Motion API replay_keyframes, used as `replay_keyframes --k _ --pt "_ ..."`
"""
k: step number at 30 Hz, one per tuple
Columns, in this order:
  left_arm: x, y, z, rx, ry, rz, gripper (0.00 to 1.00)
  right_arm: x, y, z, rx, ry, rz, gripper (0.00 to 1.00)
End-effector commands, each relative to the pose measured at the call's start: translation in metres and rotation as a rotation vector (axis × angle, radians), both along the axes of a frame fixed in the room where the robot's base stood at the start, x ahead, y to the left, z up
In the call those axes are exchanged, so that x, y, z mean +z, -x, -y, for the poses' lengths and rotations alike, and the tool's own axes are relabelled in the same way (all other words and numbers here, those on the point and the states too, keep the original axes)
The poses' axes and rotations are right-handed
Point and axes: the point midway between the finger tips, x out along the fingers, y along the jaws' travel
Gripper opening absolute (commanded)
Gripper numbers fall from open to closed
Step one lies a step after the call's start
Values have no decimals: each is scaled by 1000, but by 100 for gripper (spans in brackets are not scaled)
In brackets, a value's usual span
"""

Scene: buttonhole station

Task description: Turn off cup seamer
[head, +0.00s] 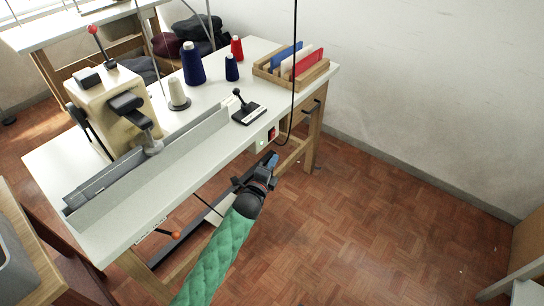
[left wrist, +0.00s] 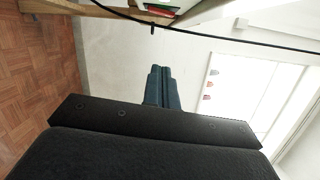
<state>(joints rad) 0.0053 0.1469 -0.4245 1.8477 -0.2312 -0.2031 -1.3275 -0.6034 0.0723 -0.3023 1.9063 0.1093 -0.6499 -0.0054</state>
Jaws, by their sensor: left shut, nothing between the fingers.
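The cup seamer (head: 112,95) is a cream machine with a black head and a red-knobbed lever, at the left of the white table. A pale switch box (head: 262,143) with a red part (head: 273,133) and a small green spot hangs under the table's front edge. My left gripper (head: 273,160) is shut and empty, just below and in front of the switch box; I cannot tell whether it touches. In the left wrist view its blue-grey fingers (left wrist: 162,75) lie together, pointing at the wall. My right gripper is not in view.
The white table (head: 200,135) carries thread cones (head: 193,64), a black lever on a plate (head: 248,112) and a wooden rack (head: 290,72) with coloured cards. A black cable hangs beside the switch box. A wooden leg (head: 315,130) stands to the right.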

Motion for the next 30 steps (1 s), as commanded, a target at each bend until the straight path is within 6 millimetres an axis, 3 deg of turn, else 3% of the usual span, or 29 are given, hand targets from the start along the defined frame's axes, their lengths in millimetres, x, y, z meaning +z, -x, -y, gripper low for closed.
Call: replay_keyframes --k 14,21,30 --pt "5 -78 32 1 2 2 0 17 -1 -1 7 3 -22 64" --pt "8 -95 7 1 -1 2 0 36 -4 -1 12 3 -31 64" --pt "7 -100 -1 0 0 0 0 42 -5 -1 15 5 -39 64"
